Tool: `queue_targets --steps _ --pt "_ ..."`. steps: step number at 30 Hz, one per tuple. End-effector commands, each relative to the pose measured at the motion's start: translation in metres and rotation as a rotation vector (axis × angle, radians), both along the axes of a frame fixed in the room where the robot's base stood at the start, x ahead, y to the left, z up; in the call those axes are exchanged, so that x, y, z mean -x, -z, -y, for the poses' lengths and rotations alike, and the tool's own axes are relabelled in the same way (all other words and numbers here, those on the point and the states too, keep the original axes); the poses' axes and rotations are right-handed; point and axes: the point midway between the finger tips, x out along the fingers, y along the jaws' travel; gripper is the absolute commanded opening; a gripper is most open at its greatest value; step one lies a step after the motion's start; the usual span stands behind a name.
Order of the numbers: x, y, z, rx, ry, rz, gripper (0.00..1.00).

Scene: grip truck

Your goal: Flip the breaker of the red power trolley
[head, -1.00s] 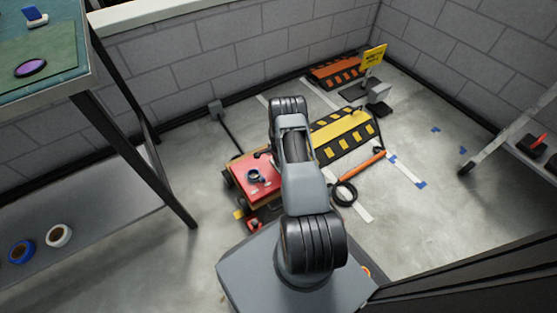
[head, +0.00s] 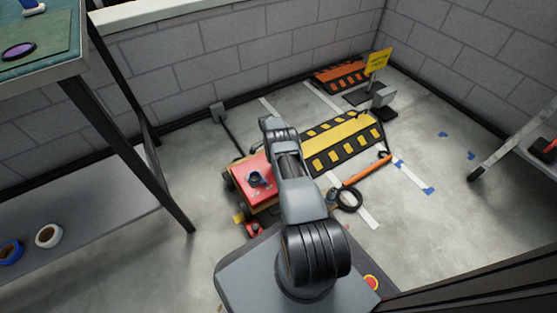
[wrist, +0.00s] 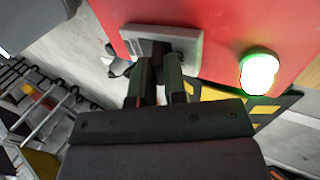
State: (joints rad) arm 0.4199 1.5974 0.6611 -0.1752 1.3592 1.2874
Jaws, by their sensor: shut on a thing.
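The red power trolley (head: 250,168) stands on the floor left of my arm in the head view. In the wrist view its red panel (wrist: 225,22) carries a grey breaker plate (wrist: 188,42) and a bright lamp with a green rim (wrist: 259,73). My gripper (wrist: 163,66) is at the breaker plate, its fingers close together on the breaker lever. The lever is mostly hidden between the fingers, so I cannot tell its position.
A yellow-black ramp (head: 340,145) lies beyond the trolley, with an orange ramp (head: 340,76) and yellow sign (head: 378,61) behind. An orange bar (head: 366,169) and black ring (head: 349,199) lie to the right. A workbench (head: 75,75) stands left. Floor at right is mostly clear.

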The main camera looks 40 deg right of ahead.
Motion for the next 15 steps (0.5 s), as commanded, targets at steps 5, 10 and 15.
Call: queue_targets --steps 5,10,15 --pt "0.0018 0.0007 0.0001 0.000 0.000 -0.007 0.00" --pt "0.0017 0.0007 0.0000 -0.001 0.000 -0.006 0.19" --pt "0.0010 0.0004 -0.0007 -0.001 -0.001 -0.005 0.36"
